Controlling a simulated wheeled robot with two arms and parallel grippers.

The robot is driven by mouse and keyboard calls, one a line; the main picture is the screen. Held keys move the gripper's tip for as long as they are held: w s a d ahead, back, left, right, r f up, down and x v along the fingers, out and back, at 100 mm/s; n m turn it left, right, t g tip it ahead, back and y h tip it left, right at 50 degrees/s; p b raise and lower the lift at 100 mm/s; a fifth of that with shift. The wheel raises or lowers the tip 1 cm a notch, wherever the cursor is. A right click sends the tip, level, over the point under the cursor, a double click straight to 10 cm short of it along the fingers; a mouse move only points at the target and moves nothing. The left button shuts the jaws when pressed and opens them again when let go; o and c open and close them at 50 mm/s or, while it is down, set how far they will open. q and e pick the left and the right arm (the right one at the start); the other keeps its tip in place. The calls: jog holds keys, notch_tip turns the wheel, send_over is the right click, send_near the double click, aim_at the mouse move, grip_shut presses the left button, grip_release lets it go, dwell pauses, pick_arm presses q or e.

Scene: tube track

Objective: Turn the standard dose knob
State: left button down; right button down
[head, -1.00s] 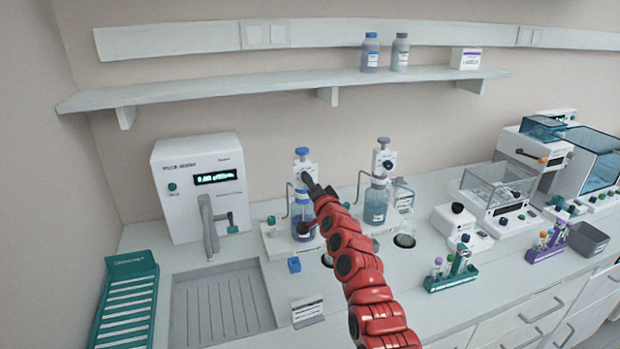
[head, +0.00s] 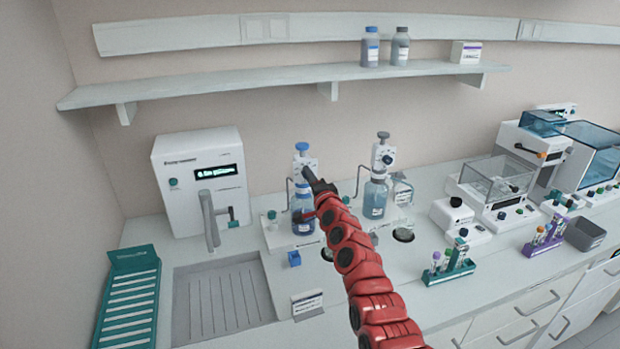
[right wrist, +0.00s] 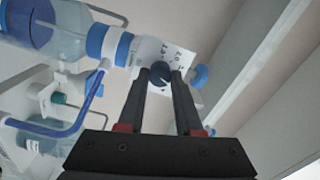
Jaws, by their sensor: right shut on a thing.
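A bottle-top dispenser with a white body and a blue top (head: 302,147) sits on a bottle of blue liquid (head: 302,212) at the back of the bench. In the right wrist view its dark blue knob (right wrist: 160,73) stands out from a white dial plate (right wrist: 170,50) with small marks. My right gripper (head: 312,178) reaches the front of this dispenser, and in the right wrist view my right gripper (right wrist: 160,80) is shut on the knob, one finger on each side. My left gripper is not in view.
A second dispenser with a grey top (head: 383,136) and dark knob stands to the right. A white machine with a display (head: 200,190) and a sink (head: 226,300) are at left. A green tube rack (head: 450,272) is right of my arm. A shelf (head: 250,88) runs above.

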jog(key=c, duration=0.6)
grip_release()
jog(key=shift+v, duration=8.7)
